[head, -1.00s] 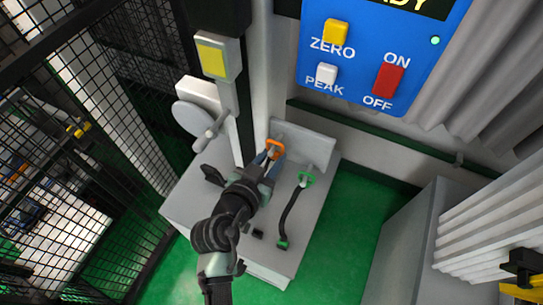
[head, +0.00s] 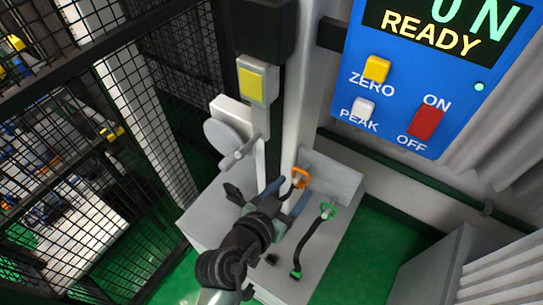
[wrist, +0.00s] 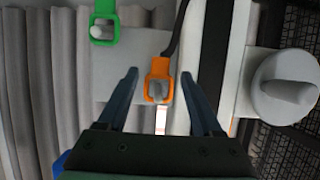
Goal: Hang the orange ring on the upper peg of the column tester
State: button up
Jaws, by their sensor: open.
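The orange ring (head: 301,178) hangs on a short peg of the grey back plate; in the wrist view the ring (wrist: 160,68) shows the grey peg through its opening. My gripper (head: 290,191) is open in front of it. In the wrist view my gripper (wrist: 159,74) has one finger on each side of the ring, with gaps to both. The column tester's dark column (head: 271,140) carries a grey block with a yellow face (head: 253,84). I cannot pick out its upper peg for certain.
A green ring (head: 328,209) with a black strap (head: 312,240) hangs close to the right of the orange one. A grey wheel with a handle (head: 223,135) sits left of the column. A blue panel (head: 410,85) reads READY. Mesh fencing stands at left.

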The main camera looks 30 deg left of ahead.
jog(key=b+v, duration=0.2)
jog(key=v, duration=0.8)
jog(key=shift+s, duration=0.25)
jog(key=shift+r, duration=0.1)
